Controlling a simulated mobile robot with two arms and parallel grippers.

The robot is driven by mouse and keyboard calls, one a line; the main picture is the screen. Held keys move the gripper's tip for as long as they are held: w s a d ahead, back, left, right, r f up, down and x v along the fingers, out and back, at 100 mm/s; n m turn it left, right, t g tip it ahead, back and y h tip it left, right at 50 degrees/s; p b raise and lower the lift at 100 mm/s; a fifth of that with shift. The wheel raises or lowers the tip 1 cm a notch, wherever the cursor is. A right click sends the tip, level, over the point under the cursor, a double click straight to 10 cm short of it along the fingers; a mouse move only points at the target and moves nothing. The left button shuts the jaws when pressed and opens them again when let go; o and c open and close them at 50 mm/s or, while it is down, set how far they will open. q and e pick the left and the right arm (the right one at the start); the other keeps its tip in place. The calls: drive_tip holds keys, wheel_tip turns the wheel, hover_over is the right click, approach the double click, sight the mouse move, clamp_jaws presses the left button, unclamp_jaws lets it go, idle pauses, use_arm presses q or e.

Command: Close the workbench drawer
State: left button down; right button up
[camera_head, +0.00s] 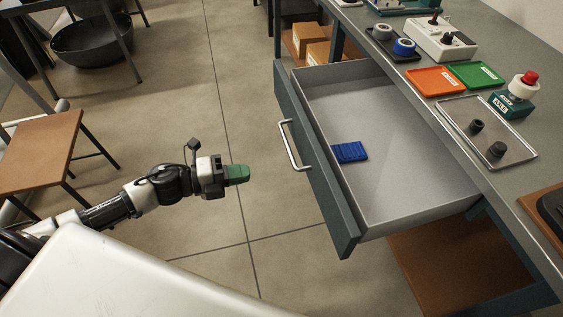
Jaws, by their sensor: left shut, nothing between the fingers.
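The workbench drawer (410,178) is pulled out from under the grey bench top. Its dark blue-grey front panel (318,172) faces left and carries a silver bar handle (290,146). A blue ribbed block (350,152) lies inside on the drawer floor. My left gripper (238,174) has green fingertips, is shut and empty. It shows to the left of the drawer front and a little below the handle in the picture, with a gap between them. My right gripper is not in view.
A brown stool (40,150) stands at left. Cardboard boxes (310,40) sit behind the drawer. Floor between is clear.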

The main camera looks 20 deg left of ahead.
use_arm(q)
drive_tip(key=r+p+x, duration=0.1)
drive_tip(key=x, duration=0.8)
drive_tip(key=shift+w+d, duration=0.2)
drive_tip(key=shift+w, duration=0.1)
